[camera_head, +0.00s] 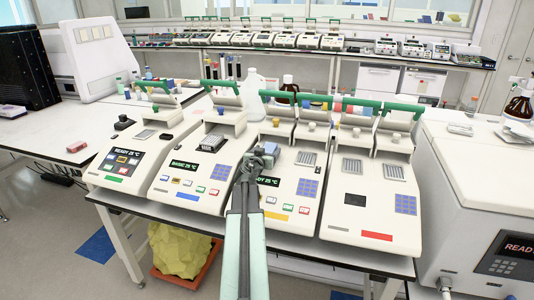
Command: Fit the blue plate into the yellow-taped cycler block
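The yellow-taped cycler is the third from the left in the front row, with a yellow strip (275,215) on its front edge. A grey block (306,159) shows on its deck, right of my gripper. My gripper (268,152) is over the left part of this cycler's deck and hides what lies under it. A small blue-grey patch shows at the gripper's tip; I cannot tell whether it is the blue plate or part of the gripper. The fingers are too small to read as open or shut. I cannot make out the blue plate for sure elsewhere.
Cyclers with green (113,179), blue (188,196) and red (376,236) strips stand alongside. Their raised lids with green bars (350,104) rise behind the decks. A large white machine (485,190) is at right.

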